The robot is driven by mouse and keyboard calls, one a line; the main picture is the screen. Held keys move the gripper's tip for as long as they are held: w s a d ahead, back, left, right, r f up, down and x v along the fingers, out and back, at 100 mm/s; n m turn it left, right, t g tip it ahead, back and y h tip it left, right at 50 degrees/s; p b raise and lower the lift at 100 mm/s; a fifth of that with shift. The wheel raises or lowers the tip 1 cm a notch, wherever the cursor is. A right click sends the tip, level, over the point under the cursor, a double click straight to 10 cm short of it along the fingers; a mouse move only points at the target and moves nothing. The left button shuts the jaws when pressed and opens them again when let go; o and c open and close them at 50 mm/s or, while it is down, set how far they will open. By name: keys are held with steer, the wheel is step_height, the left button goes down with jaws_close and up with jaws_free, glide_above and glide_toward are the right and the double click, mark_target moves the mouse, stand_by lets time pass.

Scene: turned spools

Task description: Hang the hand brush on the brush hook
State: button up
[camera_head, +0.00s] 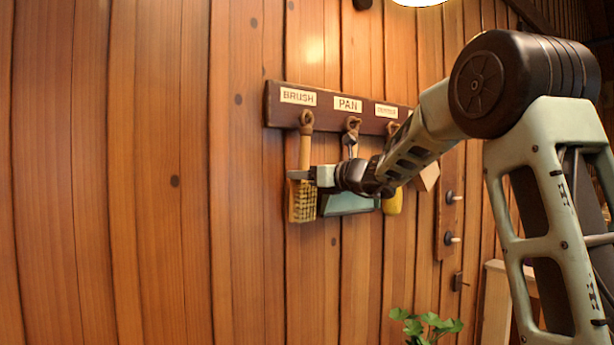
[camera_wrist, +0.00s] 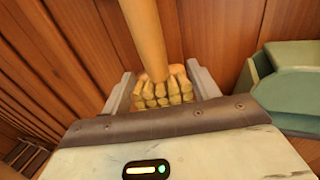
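The hand brush (camera_head: 305,152) has a pale wooden handle and a head of yellow tufts. It hangs upright, handle up, below the BRUSH label (camera_head: 298,97). A brown cord loop (camera_head: 306,122) at its top is at the hook there; the hook itself is mostly hidden, and I cannot tell exactly how the loop sits on it. My gripper (camera_head: 301,175) comes from the right at the top of the brush head. In the wrist view, my gripper (camera_wrist: 160,80) has a finger on each side of the brush head (camera_wrist: 162,92), close against it, with the handle (camera_wrist: 146,40) rising between them.
A dark rack board (camera_head: 322,104) on the plank wall bears several labels. A yellow item (camera_head: 393,203) hangs farther right. A plant (camera_head: 427,325) stands below. The wall to the left is clear.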

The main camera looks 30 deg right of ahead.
steer(key=o, duration=0.3)
steer(key=b+v, duration=0.5)
steer(key=v, duration=1.2)
steer(key=shift+s, duration=0.2)
steer(key=shift+d, duration=0.1)
